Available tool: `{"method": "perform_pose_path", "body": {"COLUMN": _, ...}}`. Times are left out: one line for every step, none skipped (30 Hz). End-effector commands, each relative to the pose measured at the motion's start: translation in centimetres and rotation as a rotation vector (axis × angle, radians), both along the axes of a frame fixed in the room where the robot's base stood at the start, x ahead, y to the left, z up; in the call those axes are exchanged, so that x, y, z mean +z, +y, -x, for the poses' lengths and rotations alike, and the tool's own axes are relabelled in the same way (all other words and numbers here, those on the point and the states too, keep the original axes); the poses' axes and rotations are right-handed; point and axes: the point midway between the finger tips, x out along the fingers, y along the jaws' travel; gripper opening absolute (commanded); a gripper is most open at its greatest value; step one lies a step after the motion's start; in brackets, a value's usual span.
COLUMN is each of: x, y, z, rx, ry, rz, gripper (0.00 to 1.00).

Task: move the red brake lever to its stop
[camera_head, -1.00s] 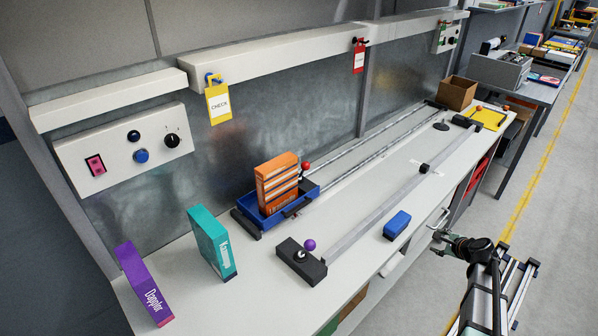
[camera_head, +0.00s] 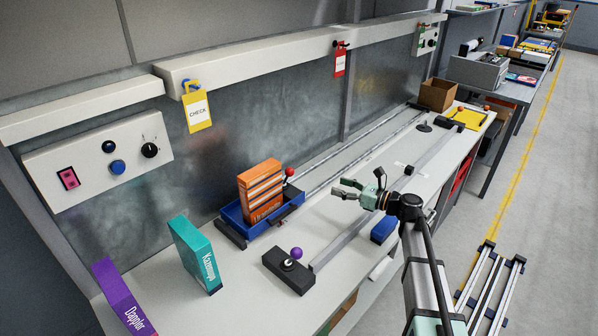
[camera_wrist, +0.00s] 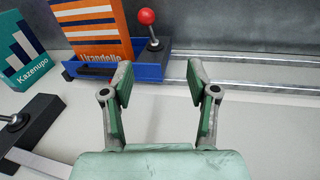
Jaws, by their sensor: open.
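The red-knobbed brake lever (camera_head: 290,172) stands at the right end of the blue tray carriage (camera_head: 232,215), which sits on two rails. In the wrist view the red knob (camera_wrist: 147,17) tops a short metal stem rising from a dark block, ahead of my gripper and slightly left of its middle. My gripper (camera_head: 346,188) is open and empty, above the bench to the right of the lever. In the wrist view its two fingers (camera_wrist: 160,82) are spread apart, with clear space between them. The lever stem's base is partly hidden in the head view.
An orange box (camera_head: 260,190) stands in the carriage. A black block with a purple knob (camera_head: 296,253) ends a second rail in front. A teal box (camera_head: 195,254), a purple box (camera_head: 122,298) and a blue block (camera_head: 384,229) are on the bench. Bare bench lies between the rails.

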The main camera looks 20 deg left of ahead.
Motion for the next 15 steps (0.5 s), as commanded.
{"method": "perform_pose_path", "body": {"x": 0.3, "y": 1.2, "z": 0.8, "rx": 0.029, "ry": 0.015, "rz": -0.020, "gripper": 0.59}}
{"method": "perform_pose_path", "body": {"x": 0.4, "y": 1.6, "z": 1.0, "rx": 0.040, "ry": 0.021, "rz": -0.030, "gripper": 0.59}}
{"method": "perform_pose_path", "body": {"x": 0.6, "y": 2.1, "z": 1.3, "rx": 0.050, "ry": 0.028, "rz": -0.038, "gripper": 0.59}}
{"method": "perform_pose_path", "body": {"x": 0.6, "y": 2.3, "z": 1.4, "rx": 0.055, "ry": 0.031, "rz": -0.042, "gripper": 0.59}}
{"method": "perform_pose_path", "body": {"x": 0.7, "y": 2.6, "z": 1.4, "rx": 0.059, "ry": 0.032, "rz": -0.044, "gripper": 0.59}}
{"method": "perform_pose_path", "body": {"x": 0.7, "y": 2.9, "z": 1.4, "rx": 0.061, "ry": 0.034, "rz": -0.046, "gripper": 0.59}}
{"method": "perform_pose_path", "body": {"x": 0.8, "y": 3.1, "z": 1.4, "rx": 0.062, "ry": 0.034, "rz": -0.046, "gripper": 0.59}}
{"method": "perform_pose_path", "body": {"x": 0.8, "y": 3.4, "z": 1.3, "rx": 0.062, "ry": 0.034, "rz": -0.046, "gripper": 0.59}}
{"method": "perform_pose_path", "body": {"x": 0.8, "y": 3.9, "z": 1.2, "rx": 0.062, "ry": 0.034, "rz": -0.046, "gripper": 0.59}}
{"method": "perform_pose_path", "body": {"x": 0.8, "y": 4.2, "z": 1.1, "rx": 0.062, "ry": 0.033, "rz": -0.045, "gripper": 0.59}}
{"method": "perform_pose_path", "body": {"x": 0.8, "y": 4.7, "z": 1.1, "rx": 0.061, "ry": 0.033, "rz": -0.045, "gripper": 0.59}}
{"method": "perform_pose_path", "body": {"x": 0.8, "y": 5.3, "z": 0.9, "rx": 0.061, "ry": 0.033, "rz": -0.045, "gripper": 0.59}}
{"method": "perform_pose_path", "body": {"x": 0.8, "y": 5.9, "z": 0.8, "rx": 0.061, "ry": 0.033, "rz": -0.045, "gripper": 0.59}}
{"method": "perform_pose_path", "body": {"x": 0.8, "y": 6.4, "z": 0.7, "rx": 0.062, "ry": 0.033, "rz": -0.045, "gripper": 0.59}}
{"method": "perform_pose_path", "body": {"x": 0.8, "y": 7.2, "z": 0.6, "rx": 0.061, "ry": 0.033, "rz": -0.045, "gripper": 0.59}}
